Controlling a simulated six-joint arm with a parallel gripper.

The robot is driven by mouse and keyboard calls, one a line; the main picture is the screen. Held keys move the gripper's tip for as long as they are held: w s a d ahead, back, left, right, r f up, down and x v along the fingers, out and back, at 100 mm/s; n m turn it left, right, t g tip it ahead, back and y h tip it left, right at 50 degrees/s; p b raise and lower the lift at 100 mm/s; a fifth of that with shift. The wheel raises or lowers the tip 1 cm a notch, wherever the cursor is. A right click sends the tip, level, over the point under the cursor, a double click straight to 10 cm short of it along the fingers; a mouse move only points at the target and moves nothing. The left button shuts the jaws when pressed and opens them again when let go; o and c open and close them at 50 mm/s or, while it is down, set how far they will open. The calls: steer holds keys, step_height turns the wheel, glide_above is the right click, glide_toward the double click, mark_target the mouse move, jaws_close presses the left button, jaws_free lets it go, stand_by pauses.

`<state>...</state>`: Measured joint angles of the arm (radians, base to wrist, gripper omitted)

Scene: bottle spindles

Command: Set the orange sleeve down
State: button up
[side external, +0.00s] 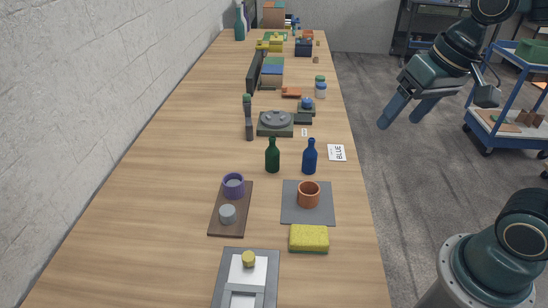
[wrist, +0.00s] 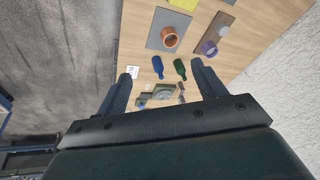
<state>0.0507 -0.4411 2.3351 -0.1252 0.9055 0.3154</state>
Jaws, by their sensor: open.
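The orange sleeve (side external: 308,194) stands upright on a grey square mat (side external: 293,216) near the right edge of the table. It also shows in the wrist view (wrist: 170,38), on the same mat (wrist: 156,27). My gripper (side external: 402,116) is open and empty. It hangs in the air past the table's right edge, well apart from the sleeve. In the wrist view its two fingers (wrist: 158,82) are spread wide with nothing between them.
A green bottle (side external: 272,157) and a blue bottle (side external: 310,158) stand behind the mat, beside a "BLUE" card (side external: 336,153). A brown board (side external: 216,222) at left holds a purple sleeve (side external: 233,185) and a grey peg (side external: 227,213). A yellow sponge (side external: 309,237) lies in front.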

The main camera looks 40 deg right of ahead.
steer(key=s+d+n+t, duration=0.1)
steer(key=s+n, duration=0.2)
steer(key=s, duration=0.3)
steer(key=shift+s+t+h, duration=0.2)
steer(key=shift+t+h, duration=0.1)
